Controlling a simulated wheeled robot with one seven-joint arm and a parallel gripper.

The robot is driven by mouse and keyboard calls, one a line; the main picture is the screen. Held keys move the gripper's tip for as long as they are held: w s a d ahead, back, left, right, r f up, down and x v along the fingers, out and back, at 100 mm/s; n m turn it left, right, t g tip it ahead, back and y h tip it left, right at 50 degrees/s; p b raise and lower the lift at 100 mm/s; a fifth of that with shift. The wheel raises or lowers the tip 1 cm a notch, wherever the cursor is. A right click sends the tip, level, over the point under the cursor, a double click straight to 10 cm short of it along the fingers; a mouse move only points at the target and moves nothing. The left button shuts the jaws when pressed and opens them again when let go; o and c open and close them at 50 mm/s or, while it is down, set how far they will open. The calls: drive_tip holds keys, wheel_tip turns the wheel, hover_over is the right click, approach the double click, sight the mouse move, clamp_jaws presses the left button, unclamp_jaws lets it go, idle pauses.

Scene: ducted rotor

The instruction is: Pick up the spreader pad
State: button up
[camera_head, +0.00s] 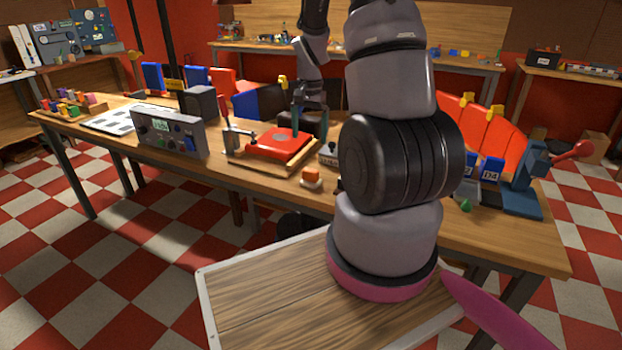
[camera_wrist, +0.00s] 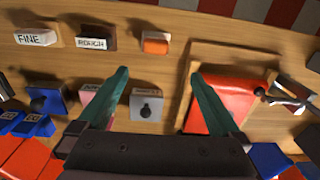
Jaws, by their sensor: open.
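No label reading spreader pad is legible, so I cannot tell for sure which small block it is. An orange-topped pad with a pale base (camera_wrist: 155,43) lies beyond my fingertips in the wrist view; it also shows on the bench in the head view (camera_head: 311,178). A grey block with a black knob (camera_wrist: 146,106) shows between my fingers, its label unreadable. A pinkish labelled block (camera_wrist: 97,100) is partly hidden by the left finger. My gripper (camera_wrist: 158,74) is open and empty above the bench; in the head view it (camera_head: 309,112) is behind the red plate.
Blocks marked FINE (camera_wrist: 37,37) and ROUGH (camera_wrist: 95,38) are at upper left.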

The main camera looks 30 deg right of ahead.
hover_over(311, 170)
drive_tip(key=f, duration=0.8)
drive_tip(key=shift+w+d, duration=0.25)
drive_tip(key=shift+w, duration=0.1)
drive_tip(key=f, duration=0.5)
drive_tip(key=shift+s+a+f, duration=0.25)
drive_tip(key=shift+f, duration=0.05)
drive_tip(key=c, duration=1.5)
drive_tip(key=shift+r, duration=0.1)
wheel_tip(311, 170, up, 10)
drive_tip(key=shift+f, duration=0.1)
